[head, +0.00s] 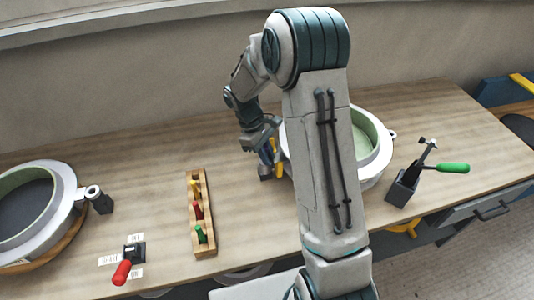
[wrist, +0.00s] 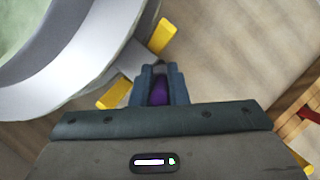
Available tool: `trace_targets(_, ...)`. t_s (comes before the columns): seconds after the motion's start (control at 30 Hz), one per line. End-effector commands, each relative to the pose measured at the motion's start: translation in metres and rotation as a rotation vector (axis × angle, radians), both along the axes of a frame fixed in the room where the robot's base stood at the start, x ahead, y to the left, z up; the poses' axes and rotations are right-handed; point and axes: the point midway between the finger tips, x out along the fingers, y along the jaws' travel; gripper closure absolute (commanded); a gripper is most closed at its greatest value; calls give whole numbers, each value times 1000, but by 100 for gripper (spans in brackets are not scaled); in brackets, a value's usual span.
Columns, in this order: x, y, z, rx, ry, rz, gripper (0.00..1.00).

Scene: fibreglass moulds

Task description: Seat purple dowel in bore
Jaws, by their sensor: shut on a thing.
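The purple dowel (wrist: 159,92) shows between the fingers of my gripper (wrist: 160,76) in the wrist view. My gripper is shut on it. In the head view my gripper (head: 266,158) is beside the left side of the right-hand round mould (head: 374,170), and I cannot make out the dowel there. A grey lug of this mould (wrist: 128,58) reaches toward my fingertips in the wrist view. The bore is not visible; my fingers hide the spot in front of them. I cannot tell whether the dowel's lower end touches anything.
Yellow bars (wrist: 163,36) flank the fingertips. A wooden rack (head: 207,237) holds yellow, red and green dowels. Another mould (head: 72,225) stands at left. A red-handled tool (head: 122,272) lies in front.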

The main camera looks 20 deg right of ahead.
Motion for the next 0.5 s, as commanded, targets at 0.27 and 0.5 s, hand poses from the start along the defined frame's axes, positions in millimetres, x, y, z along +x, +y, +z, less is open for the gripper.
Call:
trace_targets(0.27, -1, 0, -5, 0, 5, 1, 78)
trace_targets(0.5, -3, 2, -6, 2, 11, 2, 65)
